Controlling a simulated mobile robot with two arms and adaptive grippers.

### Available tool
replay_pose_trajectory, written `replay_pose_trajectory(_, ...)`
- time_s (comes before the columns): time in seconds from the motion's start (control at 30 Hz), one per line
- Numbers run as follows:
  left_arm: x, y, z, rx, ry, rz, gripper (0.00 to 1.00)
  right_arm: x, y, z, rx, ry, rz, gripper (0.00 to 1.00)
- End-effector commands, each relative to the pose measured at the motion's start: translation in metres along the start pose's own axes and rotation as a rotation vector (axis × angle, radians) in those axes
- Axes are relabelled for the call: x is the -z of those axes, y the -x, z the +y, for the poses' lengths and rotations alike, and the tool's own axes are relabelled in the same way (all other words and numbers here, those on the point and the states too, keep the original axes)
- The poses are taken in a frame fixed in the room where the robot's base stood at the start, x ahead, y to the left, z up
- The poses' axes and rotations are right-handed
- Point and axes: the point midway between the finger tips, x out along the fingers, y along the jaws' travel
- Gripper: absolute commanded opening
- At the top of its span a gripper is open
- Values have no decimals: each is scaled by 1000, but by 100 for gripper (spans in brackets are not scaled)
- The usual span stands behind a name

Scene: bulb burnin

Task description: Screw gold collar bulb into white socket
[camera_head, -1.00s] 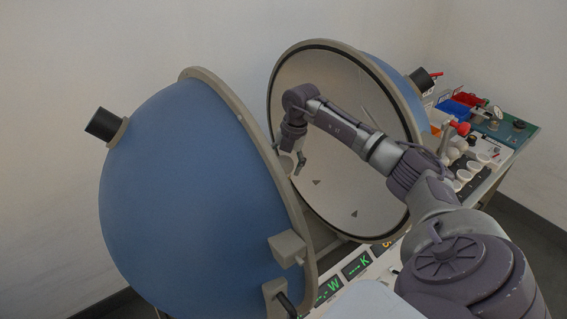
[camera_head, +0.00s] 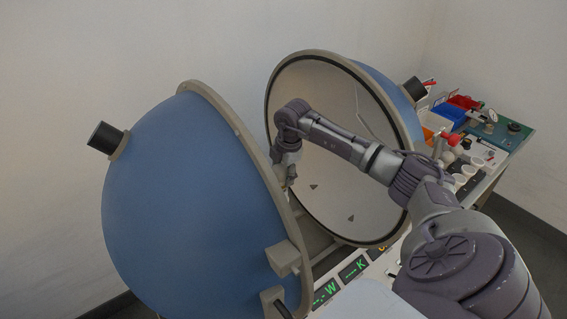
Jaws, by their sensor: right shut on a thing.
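My right arm reaches into the gap between the two halves of a large blue sphere. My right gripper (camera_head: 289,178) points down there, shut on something. The left half's rim partly covers its fingertips, and I cannot make out what it holds. I cannot make out a gold collar bulb or a white socket in this view. My left gripper is not in view.
The left sphere half (camera_head: 185,200) and the right half (camera_head: 325,215), pale inside, stand open with a narrow gap. Green-lit displays (camera_head: 325,292) sit in front. A blue bin (camera_head: 452,114), a red bin (camera_head: 465,102) and white cups (camera_head: 474,168) crowd the bench at right.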

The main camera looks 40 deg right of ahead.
Motion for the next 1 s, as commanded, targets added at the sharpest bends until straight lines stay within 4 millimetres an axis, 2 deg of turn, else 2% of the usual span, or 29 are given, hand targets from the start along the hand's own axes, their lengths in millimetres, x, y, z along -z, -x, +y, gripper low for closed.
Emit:
replay_pose_trajectory(0.03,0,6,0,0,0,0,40,6,2,1,-3,-66,-4,24)
replay_pose_trajectory(0.63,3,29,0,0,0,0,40,12,2,-6,5,-1091,-218,24)
replay_pose_trajectory(0.77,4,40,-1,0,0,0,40,12,2,-9,12,-1197,-239,24)
replay_pose_trajectory(1.0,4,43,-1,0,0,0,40,9,2,-8,3,-1299,-265,24)
